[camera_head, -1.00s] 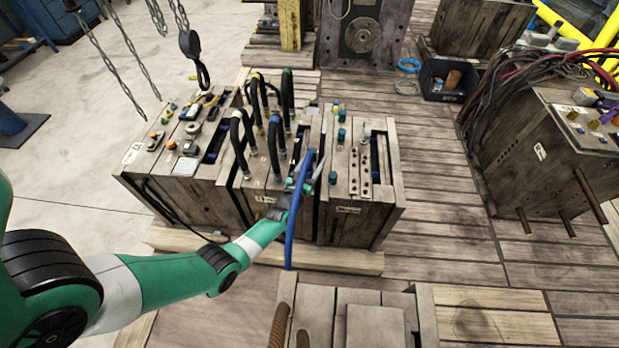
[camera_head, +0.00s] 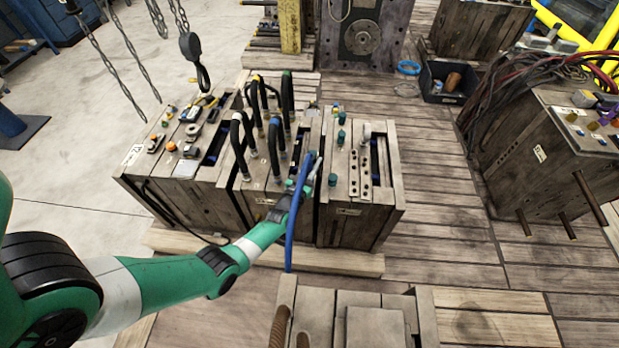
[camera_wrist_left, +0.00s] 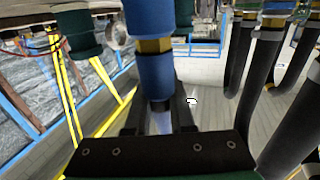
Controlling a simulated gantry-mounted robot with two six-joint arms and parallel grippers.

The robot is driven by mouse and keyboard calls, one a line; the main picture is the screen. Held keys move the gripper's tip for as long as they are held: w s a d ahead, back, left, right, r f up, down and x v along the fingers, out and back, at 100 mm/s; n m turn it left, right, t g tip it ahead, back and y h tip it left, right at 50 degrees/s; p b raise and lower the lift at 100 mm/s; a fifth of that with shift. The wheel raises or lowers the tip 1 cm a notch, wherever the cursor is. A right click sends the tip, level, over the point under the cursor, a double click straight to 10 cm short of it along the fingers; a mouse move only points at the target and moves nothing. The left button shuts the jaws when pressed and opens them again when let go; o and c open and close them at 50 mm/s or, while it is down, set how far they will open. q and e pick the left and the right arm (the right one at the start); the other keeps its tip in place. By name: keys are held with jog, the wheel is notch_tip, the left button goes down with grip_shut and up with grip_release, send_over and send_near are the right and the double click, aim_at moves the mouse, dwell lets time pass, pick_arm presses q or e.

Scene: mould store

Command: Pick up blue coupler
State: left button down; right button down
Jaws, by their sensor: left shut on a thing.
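The blue coupler (camera_wrist_left: 156,75), with a brass-coloured band near its top, stands upright in the middle of the left wrist view. My left gripper (camera_wrist_left: 160,118) is shut on its lower part, a dark finger on each side. In the head view my left gripper (camera_head: 304,180) is at the front of the middle mould block (camera_head: 262,200), just above its top. There a blue hose (camera_head: 290,235) runs from beside the fingertips down the front of the block. The coupler's lower end is hidden by the gripper. My right gripper is not in view.
Black hoses (camera_head: 238,135) with coloured ends arch up behind my left gripper. Teal fittings (camera_head: 341,118) stand on the block to its right. Tools lie on the left block (camera_head: 180,190). A black bin (camera_head: 445,82) stands at the back right.

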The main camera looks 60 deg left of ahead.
pick_arm(q)
jog(key=shift+s+f, duration=0.1)
jog(key=shift+f, duration=0.1)
dwell(0.6)
jog(key=s+d+r+p, duration=0.2)
jog(key=s+r+p, duration=0.2)
jog(key=r+p, duration=0.6)
jog(key=s+d+r+p, duration=0.2)
jog(key=s+d+r, duration=0.1)
jog(key=s, duration=0.5)
jog(key=shift+s+d+r+p, duration=0.2)
jog(key=shift+s+d+p, duration=0.15)
jog(key=shift+d, duration=0.05)
dwell(0.7)
